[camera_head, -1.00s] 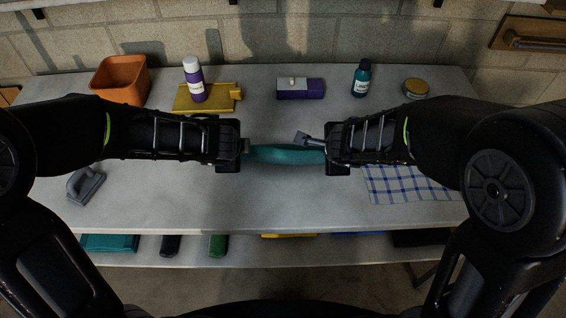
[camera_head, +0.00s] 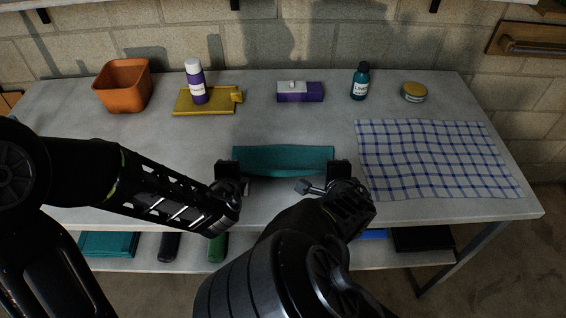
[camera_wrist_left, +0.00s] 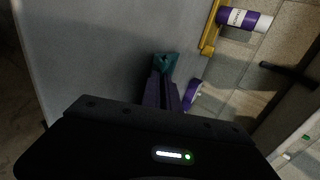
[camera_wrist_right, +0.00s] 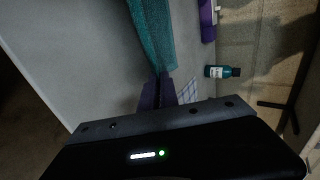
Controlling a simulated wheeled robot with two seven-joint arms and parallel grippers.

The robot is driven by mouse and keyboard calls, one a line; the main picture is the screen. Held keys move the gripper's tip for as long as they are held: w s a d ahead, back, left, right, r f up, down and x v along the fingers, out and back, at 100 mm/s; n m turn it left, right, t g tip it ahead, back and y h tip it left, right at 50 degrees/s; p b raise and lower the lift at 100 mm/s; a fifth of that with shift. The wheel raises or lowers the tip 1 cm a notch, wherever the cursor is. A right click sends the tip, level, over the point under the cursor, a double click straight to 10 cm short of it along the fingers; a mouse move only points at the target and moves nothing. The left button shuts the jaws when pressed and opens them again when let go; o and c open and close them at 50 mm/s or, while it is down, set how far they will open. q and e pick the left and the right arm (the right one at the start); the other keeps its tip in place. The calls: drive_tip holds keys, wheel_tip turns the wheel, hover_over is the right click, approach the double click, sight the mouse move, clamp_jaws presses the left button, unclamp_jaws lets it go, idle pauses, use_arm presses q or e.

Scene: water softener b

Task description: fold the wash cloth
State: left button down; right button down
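The teal wash cloth (camera_head: 283,159) is a wide strip above the middle of the table, spanning between my two grippers. My left gripper (camera_head: 236,172) is at its left end, and the left wrist view shows its fingers closed at a small bit of the cloth (camera_wrist_left: 165,64). My right gripper (camera_head: 333,174) is at its right end, and the right wrist view shows its fingers closed at the cloth's edge (camera_wrist_right: 153,38). Whether the cloth's far edge touches the table cannot be told.
A checked cloth (camera_head: 435,160) lies flat at the right. An orange bin (camera_head: 123,88), purple-white bottle (camera_head: 196,85), yellow board (camera_head: 205,104), purple box (camera_head: 300,93), teal bottle (camera_head: 360,83) and yellow-lidded tin (camera_head: 413,92) stand along the back. The table between is clear.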

use_arm(q)
drive_tip(key=c, duration=1.3)
unclamp_jaws()
use_arm(e)
drive_tip(key=c, duration=1.3)
unclamp_jaws()
use_arm(q)
drive_tip(key=r, duration=0.3)
drive_tip(key=s+r, duration=0.1)
drive_tip(key=r, duration=0.2)
drive_tip(key=s+r, duration=0.1)
drive_tip(key=r, duration=0.2)
use_arm(e)
drive_tip(key=r, duration=0.3)
drive_tip(key=s+r, duration=0.1)
drive_tip(key=r, duration=0.2)
drive_tip(key=s+r, duration=0.1)
drive_tip(key=r, duration=0.2)
drive_tip(key=shift+f, duration=0.1)
